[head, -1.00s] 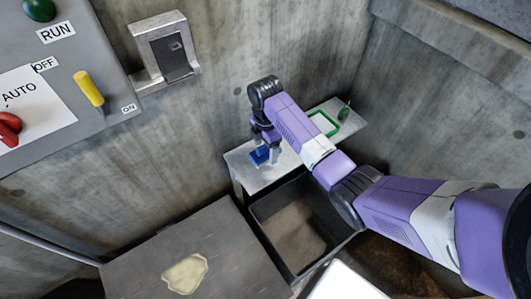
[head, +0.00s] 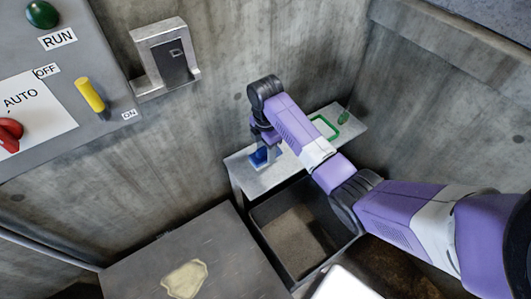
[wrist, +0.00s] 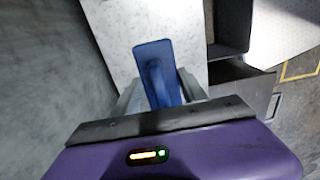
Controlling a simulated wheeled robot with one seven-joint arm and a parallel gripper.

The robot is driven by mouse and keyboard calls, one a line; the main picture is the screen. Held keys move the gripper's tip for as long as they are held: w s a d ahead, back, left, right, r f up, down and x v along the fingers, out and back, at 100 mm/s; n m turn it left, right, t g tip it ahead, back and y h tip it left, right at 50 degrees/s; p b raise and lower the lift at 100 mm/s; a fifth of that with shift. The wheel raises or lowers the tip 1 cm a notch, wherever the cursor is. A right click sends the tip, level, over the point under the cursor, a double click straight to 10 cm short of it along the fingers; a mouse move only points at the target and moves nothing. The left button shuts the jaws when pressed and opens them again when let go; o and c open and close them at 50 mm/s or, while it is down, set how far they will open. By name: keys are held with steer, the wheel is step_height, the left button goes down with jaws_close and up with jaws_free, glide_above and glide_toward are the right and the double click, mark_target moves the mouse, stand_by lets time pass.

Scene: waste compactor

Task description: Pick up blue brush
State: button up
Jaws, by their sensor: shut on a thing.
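The blue brush (head: 260,155) is at the left end of a small light metal shelf (head: 252,182). In the wrist view the brush (wrist: 154,62) stands between my two fingers, its far end pointing away from me. My gripper (head: 266,150) reaches down over that end of the shelf and is shut on the brush. In the wrist view my gripper (wrist: 158,95) has a finger on each side of it. I cannot tell whether the brush still touches the shelf.
A green-rimmed tray (head: 323,127) and a green bottle-like thing (head: 344,115) are on the shelf's right end. An open dark bin (head: 298,232) stands below in front. Concrete walls close the corner behind. A control panel (head: 60,80) is at the left.

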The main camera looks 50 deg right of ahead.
step_height(320, 180, up, 18)
steer(key=p, duration=0.9)
steer(key=shift+r, duration=0.15)
